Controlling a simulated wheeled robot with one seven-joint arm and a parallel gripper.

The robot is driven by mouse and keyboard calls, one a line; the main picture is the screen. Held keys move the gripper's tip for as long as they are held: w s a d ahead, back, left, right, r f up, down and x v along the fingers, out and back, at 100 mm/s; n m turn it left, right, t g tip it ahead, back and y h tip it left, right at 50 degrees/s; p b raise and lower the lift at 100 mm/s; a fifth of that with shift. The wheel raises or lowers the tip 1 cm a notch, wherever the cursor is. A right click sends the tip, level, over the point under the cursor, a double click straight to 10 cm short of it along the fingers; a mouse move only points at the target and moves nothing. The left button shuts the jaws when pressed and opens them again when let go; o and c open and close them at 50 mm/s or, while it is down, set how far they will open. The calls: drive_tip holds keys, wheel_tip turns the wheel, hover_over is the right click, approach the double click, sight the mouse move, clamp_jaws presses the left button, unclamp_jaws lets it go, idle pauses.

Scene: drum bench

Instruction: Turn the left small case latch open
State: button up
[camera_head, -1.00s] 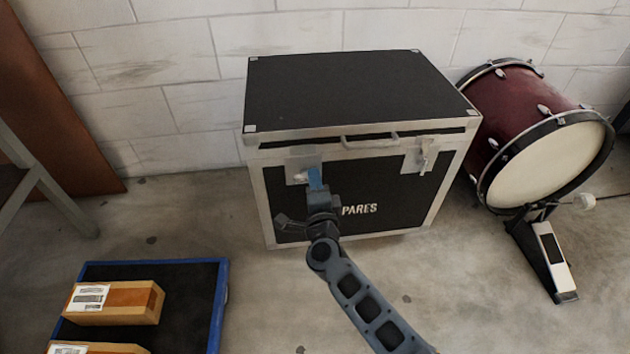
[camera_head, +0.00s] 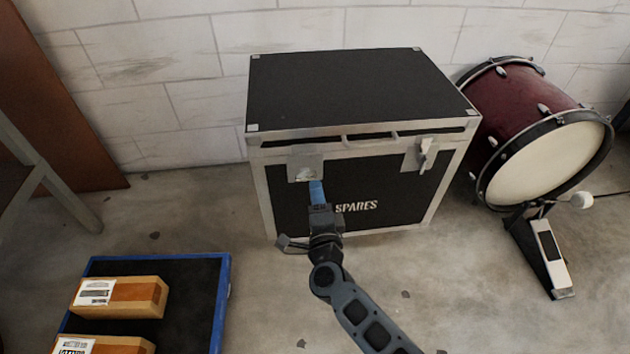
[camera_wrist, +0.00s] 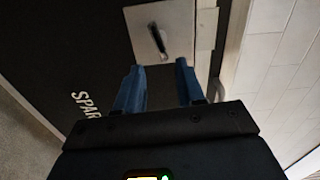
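The black case (camera_head: 355,90) marked SPARES stands against the wall, its lid down. Its left latch (camera_head: 304,174) sits on a square metal plate at the upper left of the front. In the wrist view the left latch (camera_wrist: 158,40) shows as a small dark lever, slightly slanted on its plate. My gripper (camera_head: 316,186) is just below and in front of this plate. In the wrist view my gripper (camera_wrist: 160,65) has its blue fingers apart with nothing between them; the lever lies beyond the fingertips. The right latch (camera_head: 425,153) has its lever roughly upright.
A handle (camera_head: 369,138) is on the case front between the latches. A red bass drum (camera_head: 540,140) with a pedal (camera_head: 548,255) stands at the right. A blue-edged platform (camera_head: 223,300) with cardboard boxes (camera_head: 140,294) is at the lower left. Floor around the case front is clear.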

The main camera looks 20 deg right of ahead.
sight(306, 180)
drive_tip(key=v, duration=0.2)
drive_tip(key=shift+s+a, duration=0.1)
drive_tip(key=shift+s, duration=0.25)
drive_tip(key=w+b, duration=0.1)
drive_tip(key=w, duration=0.1)
drive_tip(key=w+n+b, duration=0.1)
drive_tip(key=w, duration=0.2)
drive_tip(key=w+n+b, duration=0.1)
drive_tip(key=w, duration=0.1)
drive_tip(key=shift+w+d+b, duration=0.2)
drive_tip(key=shift+d+b, duration=0.05)
drive_tip(key=shift+b, duration=0.15)
clamp_jaws()
idle(0.4)
